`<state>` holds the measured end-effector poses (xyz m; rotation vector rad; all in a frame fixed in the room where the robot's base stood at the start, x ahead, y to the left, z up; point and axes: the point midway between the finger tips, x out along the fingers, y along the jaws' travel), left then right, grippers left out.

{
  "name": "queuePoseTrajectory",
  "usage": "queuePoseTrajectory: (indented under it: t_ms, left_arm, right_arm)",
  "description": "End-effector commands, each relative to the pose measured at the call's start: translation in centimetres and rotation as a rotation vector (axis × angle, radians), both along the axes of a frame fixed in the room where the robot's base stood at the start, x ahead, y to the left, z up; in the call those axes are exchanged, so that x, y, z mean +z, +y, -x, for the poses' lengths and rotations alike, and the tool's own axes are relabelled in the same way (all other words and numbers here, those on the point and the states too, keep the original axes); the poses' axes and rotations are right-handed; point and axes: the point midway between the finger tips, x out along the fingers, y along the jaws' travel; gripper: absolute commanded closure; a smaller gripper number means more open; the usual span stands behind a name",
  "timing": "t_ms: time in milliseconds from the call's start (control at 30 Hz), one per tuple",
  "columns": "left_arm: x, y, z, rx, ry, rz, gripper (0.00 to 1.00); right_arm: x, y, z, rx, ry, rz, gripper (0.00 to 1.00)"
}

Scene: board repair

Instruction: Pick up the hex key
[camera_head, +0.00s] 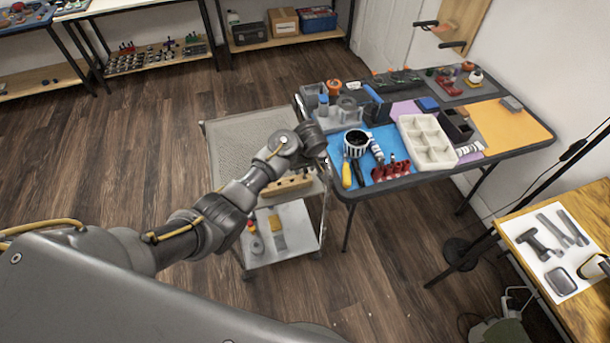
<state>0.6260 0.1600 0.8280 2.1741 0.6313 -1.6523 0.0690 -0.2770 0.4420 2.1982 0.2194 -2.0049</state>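I cannot pick out the hex key for certain; the small tools are too small to tell apart. A red holder (391,169) stands on the blue mat at the front of the folding table, and what it holds is unclear. My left arm reaches in from the left over the wire-topped cart. My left gripper (312,136) is at the table's left edge, beside the blue mat. Its fingers are too small and dark to tell whether they are open or shut. My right gripper is not in view.
The folding table (408,183) also bears a yellow-handled tool (346,173), a striped cup (357,142), and a white compartment tray (441,163). The cart (230,135) stands at its left. A wooden table (566,312) at right has tool shapes on white. The floor at left is clear.

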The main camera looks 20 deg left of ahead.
Motion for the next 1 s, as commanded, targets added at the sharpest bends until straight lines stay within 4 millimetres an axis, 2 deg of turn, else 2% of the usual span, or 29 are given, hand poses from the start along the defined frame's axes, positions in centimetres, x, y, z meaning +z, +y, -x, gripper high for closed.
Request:
queuePoseTrajectory:
  t_ms: [33, 200, 267, 667, 900, 1000]
  left_arm:
    - [0.0, 0.0, 0.0, 0.000, 0.000, 0.000, 0.72]
    - [0.0, 0.0, 0.0, 0.000, 0.000, 0.000, 0.95]
    - [0.0, 0.0, 0.0, 0.000, 0.000, 0.000, 1.00]
    - [0.4, -0.1, 0.0, 0.000, -0.001, 0.001, 1.00]
    - [3.0, -0.2, -0.1, 0.000, -0.004, 0.005, 1.00]
    - [4.5, -0.6, 1.1, -0.002, -0.002, 0.004, 1.00]
  right_arm:
    - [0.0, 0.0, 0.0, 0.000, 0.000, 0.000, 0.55]
    - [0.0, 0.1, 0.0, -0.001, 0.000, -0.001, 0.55]
    - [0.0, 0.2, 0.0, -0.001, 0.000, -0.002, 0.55]
    - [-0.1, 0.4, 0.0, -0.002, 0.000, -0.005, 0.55]
    - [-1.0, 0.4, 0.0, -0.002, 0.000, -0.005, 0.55]
    - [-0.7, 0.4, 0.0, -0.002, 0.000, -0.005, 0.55]
